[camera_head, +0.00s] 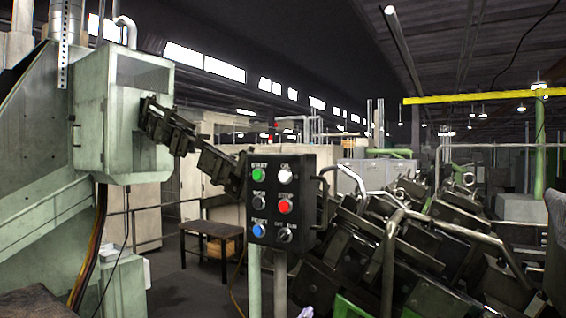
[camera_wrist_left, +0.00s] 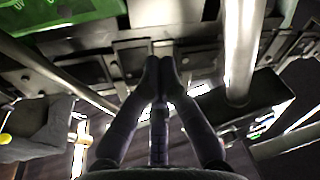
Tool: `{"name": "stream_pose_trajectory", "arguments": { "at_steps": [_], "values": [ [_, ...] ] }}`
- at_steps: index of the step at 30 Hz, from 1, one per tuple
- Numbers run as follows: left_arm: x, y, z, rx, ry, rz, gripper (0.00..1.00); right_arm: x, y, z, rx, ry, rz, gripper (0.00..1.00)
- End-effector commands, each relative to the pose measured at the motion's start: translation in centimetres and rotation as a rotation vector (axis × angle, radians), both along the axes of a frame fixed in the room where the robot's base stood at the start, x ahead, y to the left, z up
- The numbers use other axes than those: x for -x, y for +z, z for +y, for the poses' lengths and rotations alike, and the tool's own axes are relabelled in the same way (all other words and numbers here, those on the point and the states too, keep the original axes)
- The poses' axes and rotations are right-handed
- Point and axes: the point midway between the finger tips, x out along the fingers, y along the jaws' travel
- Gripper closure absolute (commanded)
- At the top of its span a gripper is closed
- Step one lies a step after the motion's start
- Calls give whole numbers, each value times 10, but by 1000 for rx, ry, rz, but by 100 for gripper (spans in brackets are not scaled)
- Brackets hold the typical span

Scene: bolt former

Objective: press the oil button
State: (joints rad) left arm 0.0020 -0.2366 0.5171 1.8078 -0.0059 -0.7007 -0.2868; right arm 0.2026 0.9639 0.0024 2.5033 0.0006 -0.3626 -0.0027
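The oil button is the white button (camera_head: 285,177) at the top right of a black control panel (camera_head: 271,190) in the head view. A green button (camera_head: 257,175) sits to its left and a red stop button (camera_head: 285,206) below it. A small pale part of my left gripper (camera_head: 306,312) shows at the bottom edge, below the panel and apart from it. In the left wrist view the two fingers of my left gripper (camera_wrist_left: 160,68) meet at their tips with nothing seen between them. My right gripper is not in view.
The panel also has a blue button (camera_head: 258,230) and dark knobs. It stands on pale posts (camera_head: 253,282). Bent metal rails (camera_head: 390,250) and dark machinery stand close on the right. A grey-green machine housing (camera_head: 105,120) is at left. A small table (camera_head: 210,230) stands behind.

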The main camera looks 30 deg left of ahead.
Motion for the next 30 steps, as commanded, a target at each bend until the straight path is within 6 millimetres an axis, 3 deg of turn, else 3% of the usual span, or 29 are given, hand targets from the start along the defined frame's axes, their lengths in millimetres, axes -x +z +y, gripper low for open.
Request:
{"name": "stream_pose_trajectory", "arguments": {
  "at_steps": [1,3,9,15,21,30],
  "values": [
    [8,38,5,-8,13,-52,100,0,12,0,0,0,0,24],
    [19,78,12,-17,31,-117,100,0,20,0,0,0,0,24],
    [58,182,30,-42,84,-291,100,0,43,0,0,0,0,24],
    [104,271,47,-60,137,-446,100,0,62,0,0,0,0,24],
    [136,320,57,-69,171,-540,100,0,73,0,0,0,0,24],
    [146,331,60,-70,181,-566,100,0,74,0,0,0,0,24]
  ]
}}
